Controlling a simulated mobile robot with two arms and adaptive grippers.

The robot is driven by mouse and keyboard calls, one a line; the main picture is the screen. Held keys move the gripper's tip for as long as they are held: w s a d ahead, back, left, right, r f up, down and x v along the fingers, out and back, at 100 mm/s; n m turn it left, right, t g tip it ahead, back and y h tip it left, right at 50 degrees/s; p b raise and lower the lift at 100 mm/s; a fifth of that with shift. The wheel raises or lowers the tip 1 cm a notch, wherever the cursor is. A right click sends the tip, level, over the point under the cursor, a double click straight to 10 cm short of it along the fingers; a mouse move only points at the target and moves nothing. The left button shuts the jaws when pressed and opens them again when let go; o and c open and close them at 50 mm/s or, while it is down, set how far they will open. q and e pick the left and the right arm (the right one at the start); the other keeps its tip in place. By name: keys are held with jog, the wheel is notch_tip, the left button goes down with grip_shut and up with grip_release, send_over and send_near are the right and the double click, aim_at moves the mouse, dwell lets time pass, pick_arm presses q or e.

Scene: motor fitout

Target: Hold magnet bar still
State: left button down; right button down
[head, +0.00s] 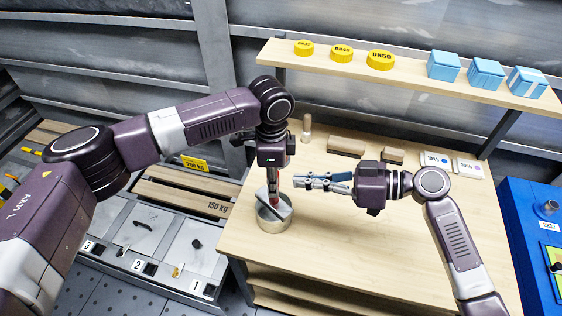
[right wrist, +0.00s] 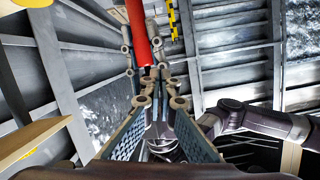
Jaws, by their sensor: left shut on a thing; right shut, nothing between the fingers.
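My left gripper (head: 272,177) points down over a round metal bowl (head: 272,225) at the table's left front corner. It is shut on a thin bar with a red part (head: 273,192), which I take for the magnet bar; the red part also shows in the right wrist view (right wrist: 136,32). The bar's lower end is at the bowl, and I cannot tell whether it touches the bottom. A grey flat piece (head: 283,207) leans in the bowl. My right gripper (head: 298,181) is shut and empty, its tips pointing left, just right of the bar and apart from it.
Brown blocks (head: 346,146) and a small pale cylinder (head: 306,127) stand behind the grippers. A shelf (head: 400,75) above holds yellow caps (head: 380,60) and blue boxes (head: 486,73). A blue panel (head: 525,230) stands at the right. The table's front right is clear.

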pick_arm(q)
jog(key=shift+a, duration=0.1)
pick_arm(e)
jog(key=d+r+n, duration=0.2)
jog(key=d+r, duration=0.1)
jog(key=r, duration=0.2)
jog(key=shift+w+d+n+h, duration=0.25)
jog(key=shift+d+n+h, duration=0.05)
jog(key=shift+d+n, duration=0.1)
jog(key=shift+a, duration=0.1)
jog(key=x, duration=1)
